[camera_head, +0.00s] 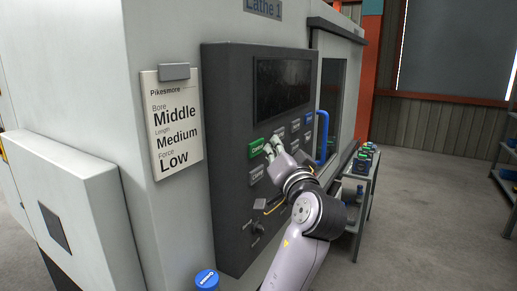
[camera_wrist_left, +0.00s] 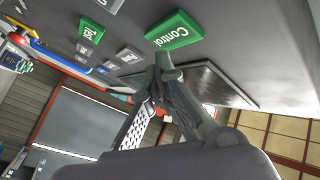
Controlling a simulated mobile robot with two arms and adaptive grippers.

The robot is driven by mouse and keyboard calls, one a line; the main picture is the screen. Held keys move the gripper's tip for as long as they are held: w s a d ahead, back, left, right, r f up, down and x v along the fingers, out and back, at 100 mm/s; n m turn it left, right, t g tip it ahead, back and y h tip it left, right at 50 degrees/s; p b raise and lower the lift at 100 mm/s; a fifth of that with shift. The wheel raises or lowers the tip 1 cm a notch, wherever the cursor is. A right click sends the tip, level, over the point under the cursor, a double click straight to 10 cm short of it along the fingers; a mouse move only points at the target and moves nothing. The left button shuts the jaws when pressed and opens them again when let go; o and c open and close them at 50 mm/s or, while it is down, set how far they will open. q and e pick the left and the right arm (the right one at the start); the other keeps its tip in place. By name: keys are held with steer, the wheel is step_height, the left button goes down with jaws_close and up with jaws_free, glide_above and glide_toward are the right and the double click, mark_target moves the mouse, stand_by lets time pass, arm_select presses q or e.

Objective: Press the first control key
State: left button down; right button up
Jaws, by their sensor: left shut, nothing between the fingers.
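The green "Control" key (camera_head: 256,147) is on the dark control panel (camera_head: 228,110) of the lathe, at the upper left of the key group below the screen. It also shows large at the top of the left wrist view (camera_wrist_left: 173,30), upside down. My left gripper (camera_head: 271,147) is shut and empty, its fingertips just right of this key in the head view. In the left wrist view the fingertips (camera_wrist_left: 162,60) reach the key's edge; I cannot tell whether they touch it. My right gripper is not in view.
A grey "Clamp" key (camera_head: 257,175) sits below the Control key, and more keys lie to the right. A dark screen (camera_head: 283,88) is above. A blue door handle (camera_head: 322,137) and a cart (camera_head: 362,185) stand to the right. A sign (camera_head: 176,125) hangs left.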

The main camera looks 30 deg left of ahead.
arm_select(q)
steer(key=shift+a, duration=0.1)
stand_by(0.4)
steer(key=shift+a, duration=0.45)
steer(key=shift+a, duration=0.4)
stand_by(0.7)
steer(key=shift+d, duration=0.8)
steer(key=shift+w+d+b, duration=0.15)
steer(key=shift+d+b, duration=0.25)
steer(key=shift+d, duration=2.05)
